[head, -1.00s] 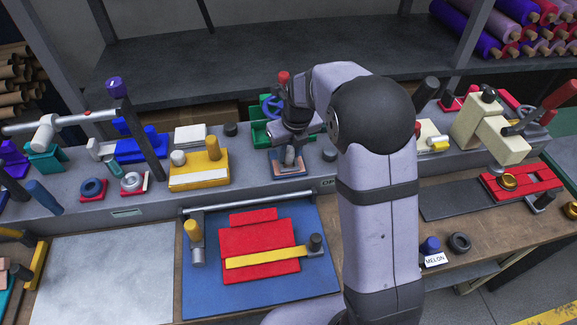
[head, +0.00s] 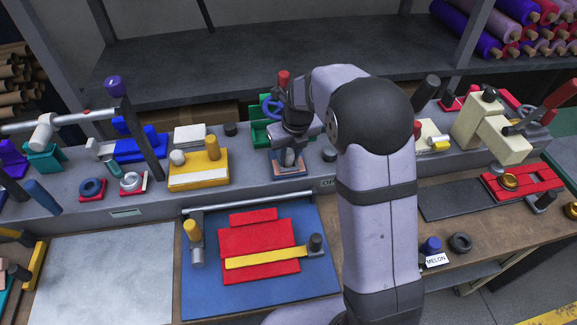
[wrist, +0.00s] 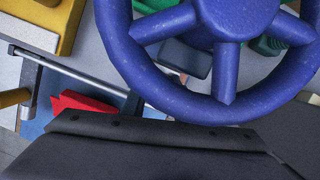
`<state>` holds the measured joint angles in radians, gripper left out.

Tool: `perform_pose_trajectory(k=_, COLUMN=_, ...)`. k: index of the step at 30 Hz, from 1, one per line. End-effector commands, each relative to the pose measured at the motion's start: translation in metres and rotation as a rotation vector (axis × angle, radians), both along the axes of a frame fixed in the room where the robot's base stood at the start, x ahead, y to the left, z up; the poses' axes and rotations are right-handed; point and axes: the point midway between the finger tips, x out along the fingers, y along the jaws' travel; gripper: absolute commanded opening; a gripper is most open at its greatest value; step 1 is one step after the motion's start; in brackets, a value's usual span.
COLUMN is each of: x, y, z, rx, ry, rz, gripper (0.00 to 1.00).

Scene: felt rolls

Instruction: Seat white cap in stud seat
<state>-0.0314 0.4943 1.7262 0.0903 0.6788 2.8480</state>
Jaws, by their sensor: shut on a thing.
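My gripper (head: 289,158) is low over a small station on the grey ledge, at the centre of the head view. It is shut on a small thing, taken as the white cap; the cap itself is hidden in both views. The station has a blue and orange-brown base (head: 292,172), taken as the stud seat; its middle is covered by the gripper. Contact between cap and seat cannot be told. In the wrist view a large blue handwheel (wrist: 222,18) blocks the fingertips.
A yellow block (head: 200,172) is left, a dark knob (head: 329,155) right. The blue mat (head: 200,285) with red felt lies in front.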

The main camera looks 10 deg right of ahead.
Motion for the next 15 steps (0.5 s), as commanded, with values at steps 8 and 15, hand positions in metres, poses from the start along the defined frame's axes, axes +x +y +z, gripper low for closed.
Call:
perform_pose_trajectory(k=8, x=-0.0004, y=0.0000, z=-0.0018, rx=0.000, ry=0.001, rz=0.000, gripper=0.00)
perform_pose_trajectory(k=15, x=-0.0009, y=0.0007, z=-0.0026, rx=0.001, ry=0.003, rz=0.000, gripper=0.48)
